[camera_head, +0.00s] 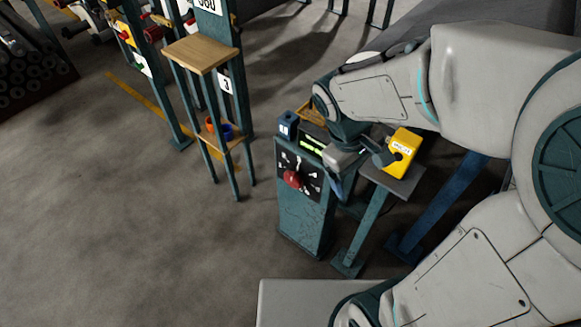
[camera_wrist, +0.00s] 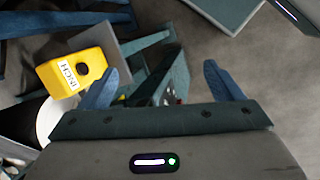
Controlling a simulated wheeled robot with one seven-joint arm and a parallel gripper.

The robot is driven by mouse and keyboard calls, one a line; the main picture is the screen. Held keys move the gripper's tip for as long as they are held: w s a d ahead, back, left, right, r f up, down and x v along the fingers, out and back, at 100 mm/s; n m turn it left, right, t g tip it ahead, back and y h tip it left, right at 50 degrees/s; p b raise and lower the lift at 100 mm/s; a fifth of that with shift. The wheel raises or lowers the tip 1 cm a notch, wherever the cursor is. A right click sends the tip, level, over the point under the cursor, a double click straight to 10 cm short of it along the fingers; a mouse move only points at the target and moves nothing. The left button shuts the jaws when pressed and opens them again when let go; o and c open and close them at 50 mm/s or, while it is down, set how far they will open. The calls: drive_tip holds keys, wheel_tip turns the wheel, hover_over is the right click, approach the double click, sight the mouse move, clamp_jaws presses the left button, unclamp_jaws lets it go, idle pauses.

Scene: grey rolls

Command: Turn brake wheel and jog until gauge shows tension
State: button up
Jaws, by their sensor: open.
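A yellow box (camera_head: 402,147) with a label stands on a grey-topped pedestal. In the wrist view the yellow box (camera_wrist: 76,74) reads "INCH" and has a dark round button on its face. A green cabinet (camera_head: 305,213) stands to its left, with a dark panel and a red round knob (camera_head: 291,179); I cannot tell if this is the brake wheel. No tension gauge can be made out clearly. My gripper (camera_head: 337,186) is beside the cabinet's right side, left of the yellow box. In the wrist view my gripper (camera_wrist: 161,70) is open, with nothing between its blue fingers.
A rack with a wooden shelf (camera_head: 201,52) stands to the left, with orange and blue items (camera_head: 218,128) low down. The floor in front of the cabinet is clear.

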drive_tip(key=w+a+f+n+h+b, duration=0.2)
drive_tip(key=f+n+b, duration=0.1)
drive_tip(key=f, duration=0.3)
drive_tip(key=w+a+f+n+h+b, duration=0.1)
drive_tip(key=w+f+n+h+b, duration=0.1)
drive_tip(key=f, duration=0.3)
drive_tip(key=n+t+h+b, duration=0.3)
drive_tip(key=n+t+b, duration=1.15)
drive_tip(key=n, duration=0.35)
approach(291, 182)
drive_tip(key=b+x, duration=0.2)
drive_tip(key=x, duration=0.7)
drive_tip(key=shift+d+r, duration=0.1)
drive_tip(key=shift+r, duration=0.05)
drive_tip(key=c, duration=1)
